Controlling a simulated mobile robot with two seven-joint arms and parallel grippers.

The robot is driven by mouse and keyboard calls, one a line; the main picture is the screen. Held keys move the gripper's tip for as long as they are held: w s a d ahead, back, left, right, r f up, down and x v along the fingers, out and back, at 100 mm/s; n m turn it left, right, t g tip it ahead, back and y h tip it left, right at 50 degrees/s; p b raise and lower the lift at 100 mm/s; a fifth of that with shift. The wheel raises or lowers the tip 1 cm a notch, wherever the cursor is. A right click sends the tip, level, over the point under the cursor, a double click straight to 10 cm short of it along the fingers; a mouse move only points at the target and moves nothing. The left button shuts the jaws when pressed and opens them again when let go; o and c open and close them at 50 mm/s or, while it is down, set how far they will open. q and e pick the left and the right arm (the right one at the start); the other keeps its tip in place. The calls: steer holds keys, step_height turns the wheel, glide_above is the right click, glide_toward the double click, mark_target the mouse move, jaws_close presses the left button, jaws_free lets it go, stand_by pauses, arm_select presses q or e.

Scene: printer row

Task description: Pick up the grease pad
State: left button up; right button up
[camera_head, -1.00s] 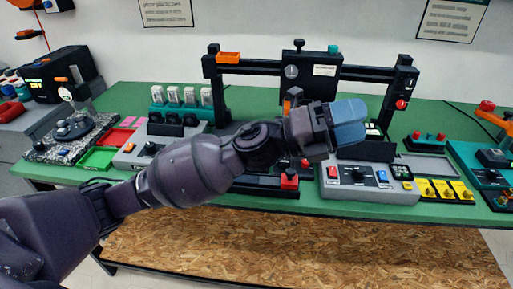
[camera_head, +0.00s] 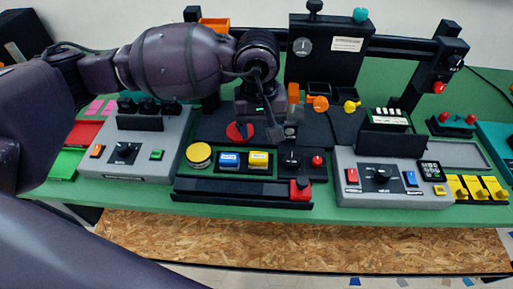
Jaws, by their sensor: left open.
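No label that I can read names the grease pad, so I cannot tell for sure which thing it is. A round yellow pad (camera_head: 199,154) sits at the left end of a dark tray on the bench. Beside it are a small blue block (camera_head: 229,160) and a yellow block (camera_head: 258,160) with pale labels. A red disc (camera_head: 238,132) lies behind them, partly hidden by my left gripper. My left gripper (camera_head: 260,131) points down above the middle of the bench, behind the blocks, open and apparently empty. Its fingertips are hard to make out. My right gripper is not in view.
A black gantry frame (camera_head: 398,44) stands over the green bench (camera_head: 230,209). Grey control boxes stand left (camera_head: 177,150) and right (camera_head: 403,187). Yellow levers (camera_head: 477,187) stand at far right. Bare bench runs along the front edge.

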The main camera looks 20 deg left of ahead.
mark_target(258, 157)
arm_select(q)
steer(key=shift+m+y, duration=0.3)
steer(key=shift+m, duration=0.4)
steer(key=f, duration=1)
steer(key=shift+s+a+f+b, duration=0.25)
steer(key=shift+s+f+b, duration=0.05)
steer(key=shift+f+b, duration=0.05)
steer(key=c, duration=0.7)
step_height(258, 157, up, 20)
steer(key=p, duration=0.1)
